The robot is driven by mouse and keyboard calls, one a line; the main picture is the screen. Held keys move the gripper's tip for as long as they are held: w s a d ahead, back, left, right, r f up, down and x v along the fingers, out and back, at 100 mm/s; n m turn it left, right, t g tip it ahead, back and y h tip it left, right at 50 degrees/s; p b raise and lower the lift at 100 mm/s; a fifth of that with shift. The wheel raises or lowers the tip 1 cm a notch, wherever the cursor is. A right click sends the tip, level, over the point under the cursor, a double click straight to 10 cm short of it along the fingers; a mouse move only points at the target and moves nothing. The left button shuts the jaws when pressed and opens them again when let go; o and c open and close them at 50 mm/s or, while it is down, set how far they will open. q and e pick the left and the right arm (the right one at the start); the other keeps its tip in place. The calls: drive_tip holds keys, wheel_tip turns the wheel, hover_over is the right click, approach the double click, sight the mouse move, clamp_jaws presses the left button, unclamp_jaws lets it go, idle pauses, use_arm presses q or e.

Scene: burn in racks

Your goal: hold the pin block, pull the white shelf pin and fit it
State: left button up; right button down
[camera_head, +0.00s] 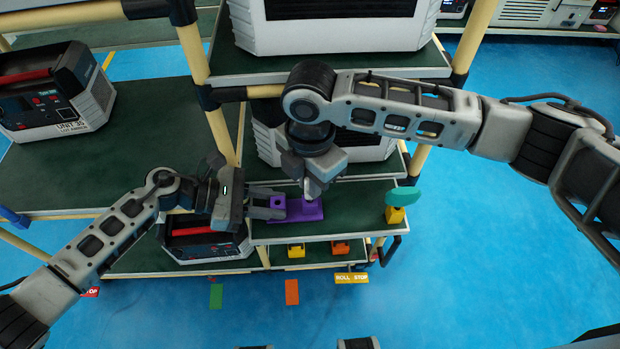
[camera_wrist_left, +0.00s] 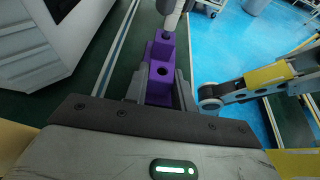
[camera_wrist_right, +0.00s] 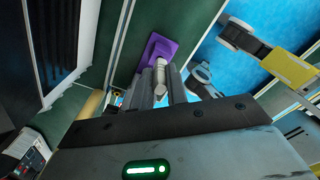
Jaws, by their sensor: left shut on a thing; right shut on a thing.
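The purple pin block (camera_head: 305,211) lies on the green shelf near its front edge. My left gripper (camera_wrist_left: 161,90) is shut on its near end, one finger on each side. A dark open hole shows in the block's top (camera_wrist_left: 162,71) in the left wrist view. My right gripper (camera_head: 313,188) points down from above, shut on the white shelf pin (camera_wrist_right: 160,72). The pin's lower end meets the block's far part in both wrist views. I cannot tell how deep it sits in a hole there. In the head view my right gripper hides most of the pin.
A teal-topped yellow object (camera_head: 396,214) stands at the shelf's right corner. Yellow rack posts (camera_head: 203,75) and large grey-white units (camera_head: 335,25) stand behind. Small yellow (camera_head: 297,250) and orange (camera_head: 340,248) blocks sit on the lower shelf. The blue floor in front is mostly clear.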

drive_tip(key=shift+r, duration=0.25)
idle(0.4)
drive_tip(key=shift+r, duration=1.55)
use_arm(q)
drive_tip(key=o, duration=1.1)
drive_tip(key=v, duration=1.2)
drive_tip(key=shift+s+f, duration=0.1)
drive_tip(key=shift+s, duration=0.05)
use_arm(e)
drive_tip(key=shift+s, duration=0.15)
